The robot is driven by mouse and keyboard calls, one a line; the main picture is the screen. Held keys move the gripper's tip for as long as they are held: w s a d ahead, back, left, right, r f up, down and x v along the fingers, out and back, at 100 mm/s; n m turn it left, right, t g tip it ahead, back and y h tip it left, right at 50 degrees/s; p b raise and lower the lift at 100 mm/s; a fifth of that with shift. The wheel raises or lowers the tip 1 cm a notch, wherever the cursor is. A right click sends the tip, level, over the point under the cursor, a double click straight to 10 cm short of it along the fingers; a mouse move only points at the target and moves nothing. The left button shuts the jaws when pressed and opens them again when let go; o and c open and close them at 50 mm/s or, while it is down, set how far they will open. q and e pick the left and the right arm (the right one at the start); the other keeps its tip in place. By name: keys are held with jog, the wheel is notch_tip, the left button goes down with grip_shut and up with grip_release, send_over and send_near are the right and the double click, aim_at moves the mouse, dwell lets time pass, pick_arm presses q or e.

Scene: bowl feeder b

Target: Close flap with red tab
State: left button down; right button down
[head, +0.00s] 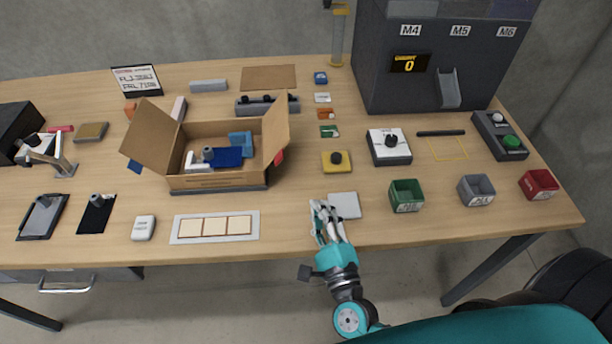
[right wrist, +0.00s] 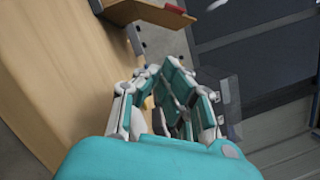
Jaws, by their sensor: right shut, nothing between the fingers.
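An open cardboard box (head: 218,181) stands on the table left of centre, with several parts inside, one of them blue. Its left flap (head: 152,138) leans outward to the left. Its right flap (head: 275,128) stands up, tilted slightly outward. The red tab (head: 280,157) shows low on the outer side of the right flap. My right gripper (head: 321,209) is shut and empty near the table's front edge, to the right of and nearer than the box, apart from it. It also shows in the right wrist view (right wrist: 172,92). My left gripper is out of view.
A white pad (head: 344,205) lies just right of my right gripper. A yellow block (head: 336,162) sits between the box and a white button unit (head: 389,147). A tray with three tiles (head: 181,229) lies in front of the box. Green, grey and red bins stand at right.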

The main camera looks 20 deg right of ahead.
jog(key=w, duration=0.3)
jog(key=w+r+p, duration=0.1)
jog(key=w, duration=0.2)
jog(key=w+p, duration=0.1)
jog(key=w, duration=0.2)
jog(key=shift+d+r, duration=0.25)
jog(key=shift+d, duration=0.1)
jog(key=shift+w+a+r+p, duration=0.15)
jog(key=shift+a+r+p, duration=0.6)
jog(key=shift+a+p, duration=0.2)
jog(key=shift+w+a+r, duration=0.2)
jog(key=shift+a+r, duration=0.05)
jog(key=shift+a, duration=0.4)
